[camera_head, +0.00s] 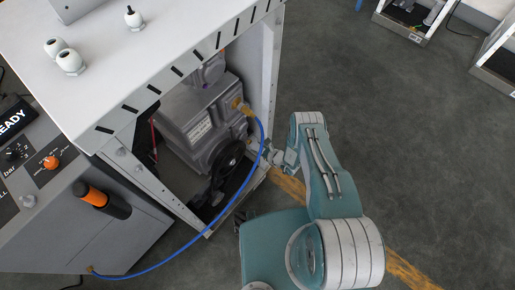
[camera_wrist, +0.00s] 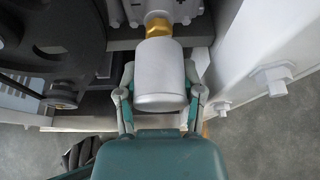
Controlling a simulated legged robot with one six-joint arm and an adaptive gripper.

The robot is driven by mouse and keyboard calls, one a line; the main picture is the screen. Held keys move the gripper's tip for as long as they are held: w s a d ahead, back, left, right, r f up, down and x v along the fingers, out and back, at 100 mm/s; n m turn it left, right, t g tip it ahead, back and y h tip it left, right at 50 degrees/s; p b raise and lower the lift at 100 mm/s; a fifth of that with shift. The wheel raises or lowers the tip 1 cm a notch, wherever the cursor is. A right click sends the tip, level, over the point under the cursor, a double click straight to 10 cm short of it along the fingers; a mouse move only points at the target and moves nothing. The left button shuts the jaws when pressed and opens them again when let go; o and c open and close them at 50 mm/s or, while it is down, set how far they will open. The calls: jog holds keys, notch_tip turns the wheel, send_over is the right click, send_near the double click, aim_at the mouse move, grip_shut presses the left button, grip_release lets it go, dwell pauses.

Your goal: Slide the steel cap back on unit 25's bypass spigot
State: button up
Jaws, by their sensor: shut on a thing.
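In the wrist view the steel cap (camera_wrist: 160,75) is a smooth, pale silver cylinder between the two fingers of my gripper (camera_wrist: 160,92), which is shut on it. A brass spigot fitting (camera_wrist: 158,26) shows just beyond the cap's far end, in line with it. The cap's far end meets or overlaps the brass in the picture; I cannot tell how far it sits over it. In the head view my gripper (camera_head: 273,154) is at the open side of the cabinet, low beside the grey pump (camera_head: 205,120). The cap is not clear there.
A black pulley wheel (camera_wrist: 50,35) is close left of the cap. A white frame post (camera_wrist: 265,45) with bolt heads stands to the right. In the head view a blue hose (camera_head: 200,235) arcs from the pump across the opening to the control panel side. Open floor lies to the right.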

aim_at(250, 142)
jog(key=shift+w+a, duration=1.95)
jog(key=shift+a, duration=0.05)
dwell(0.6)
jog(key=o, duration=1.2)
